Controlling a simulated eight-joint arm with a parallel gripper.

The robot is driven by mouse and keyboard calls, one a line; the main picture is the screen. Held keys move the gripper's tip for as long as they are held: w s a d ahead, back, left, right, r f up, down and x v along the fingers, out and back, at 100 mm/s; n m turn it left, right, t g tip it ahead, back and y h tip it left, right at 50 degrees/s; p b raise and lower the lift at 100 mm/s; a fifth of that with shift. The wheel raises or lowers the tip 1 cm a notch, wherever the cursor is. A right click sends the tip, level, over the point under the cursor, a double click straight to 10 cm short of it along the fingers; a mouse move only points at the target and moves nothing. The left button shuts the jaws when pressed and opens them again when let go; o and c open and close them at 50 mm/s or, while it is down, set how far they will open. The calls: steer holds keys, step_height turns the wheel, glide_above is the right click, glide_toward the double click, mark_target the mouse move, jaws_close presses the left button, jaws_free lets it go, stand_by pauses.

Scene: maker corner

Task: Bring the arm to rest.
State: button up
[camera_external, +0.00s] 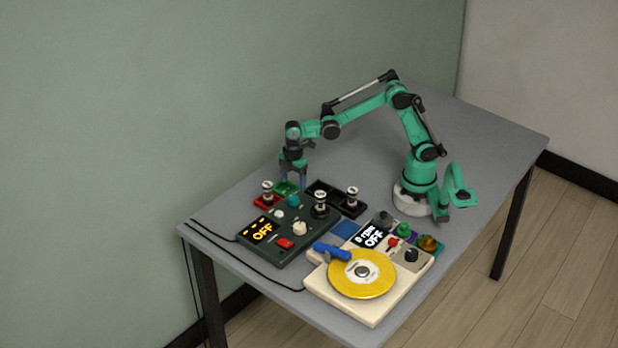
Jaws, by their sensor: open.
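My green arm stands on a white round base on the grey table (480,135) and reaches left. My gripper (292,184) points down over the far side of the table, close to a small green tray (287,188). Its jaws are open; I see nothing between them. I cannot tell whether the fingertips touch the tray or hang just above it.
A dark green panel (280,250) with knobs and a lit "OFF" display is near the gripper. A cream console (340,310) with a yellow disc (372,286) stands in front. Red (258,205) and black (352,211) trays hold spool-like pieces. The table's back right is clear.

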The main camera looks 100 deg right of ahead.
steer(key=s+r+m+t, duration=0.4)
steer(key=s+m+t, duration=0.3)
steer(key=s+m, duration=0.2)
steer(key=shift+s+d+r, duration=0.25)
steer(key=shift+s+d, duration=0.05)
steer(key=shift+s, duration=1)
